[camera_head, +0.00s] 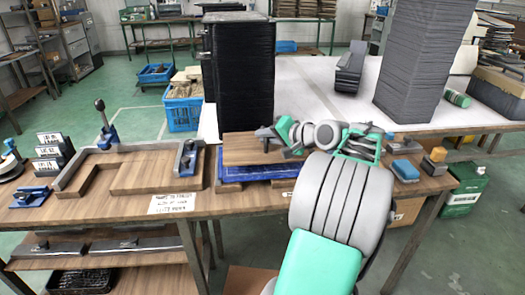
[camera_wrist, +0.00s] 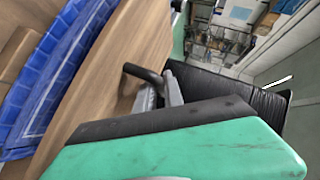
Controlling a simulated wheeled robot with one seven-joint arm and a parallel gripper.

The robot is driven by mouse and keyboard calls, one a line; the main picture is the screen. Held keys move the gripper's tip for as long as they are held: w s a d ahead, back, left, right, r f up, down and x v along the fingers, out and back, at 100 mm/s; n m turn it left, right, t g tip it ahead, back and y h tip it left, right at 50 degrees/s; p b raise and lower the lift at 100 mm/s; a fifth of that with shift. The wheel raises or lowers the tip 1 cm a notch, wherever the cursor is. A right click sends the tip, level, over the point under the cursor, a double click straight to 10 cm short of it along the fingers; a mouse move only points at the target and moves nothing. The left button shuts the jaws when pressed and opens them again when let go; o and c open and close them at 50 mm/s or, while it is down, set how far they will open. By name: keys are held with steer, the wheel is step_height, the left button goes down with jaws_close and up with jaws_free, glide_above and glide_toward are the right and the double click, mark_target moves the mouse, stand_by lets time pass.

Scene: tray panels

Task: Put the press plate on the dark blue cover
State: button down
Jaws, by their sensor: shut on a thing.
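The press plate is a flat wooden board (camera_head: 240,150) with a dark bar handle (camera_wrist: 142,73). My gripper (camera_head: 268,134) is shut on that handle, and the wrist view shows the grey fingers around it. The dark blue cover (camera_head: 228,173) lies on the bench directly below the plate in the head view, mostly hidden by it. Its ridged blue edge (camera_wrist: 45,85) shows at the left of the wrist view. I cannot tell whether plate and cover touch.
A tall black stack (camera_head: 243,75) stands close behind the plate. A wooden fixture (camera_head: 125,160) with clamps lies to the left. Another dark stack (camera_head: 420,65) stands on the white table behind.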

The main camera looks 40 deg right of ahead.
mark_target(262, 146)
steer(key=f, duration=0.2)
steer(key=w+f+b, duration=0.1)
steer(key=f, duration=0.1)
steer(key=shift+f, duration=0.1)
steer(key=c, duration=1.5)
jaws_free()
steer(key=shift+o, duration=0.2)
steer(key=p+v, duration=0.1)
steer(key=v, duration=1.1)
steer(key=shift+p, duration=0.35)
steer(key=shift+a, duration=0.1)
